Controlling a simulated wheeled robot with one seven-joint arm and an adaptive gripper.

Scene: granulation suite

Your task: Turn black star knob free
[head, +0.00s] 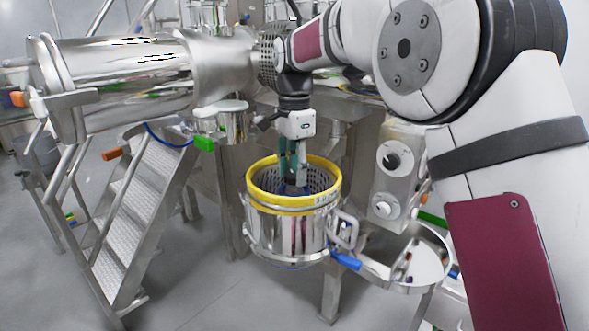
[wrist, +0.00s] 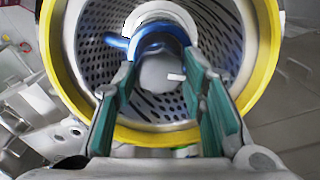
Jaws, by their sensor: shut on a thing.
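My gripper (head: 293,178) points down into a steel vessel (head: 288,235) with a yellow rim (head: 262,203). In the wrist view its green-padded fingers (wrist: 160,70) are shut on a rounded grey part (wrist: 160,73) with a blue collar (wrist: 152,40), inside the perforated basket (wrist: 222,22). A blue arm sticks out left from the collar. I cannot make out a black star shape on the held part, and no black star knob shows clearly in either view. The lower end of the held part is hidden in the head view.
A large steel cylinder (head: 120,80) lies at the upper left, above metal steps (head: 145,195). A round steel pan (head: 425,262) stands right of the vessel, near a blue-handled lever (head: 346,261). The floor (head: 220,290) at the front is clear.

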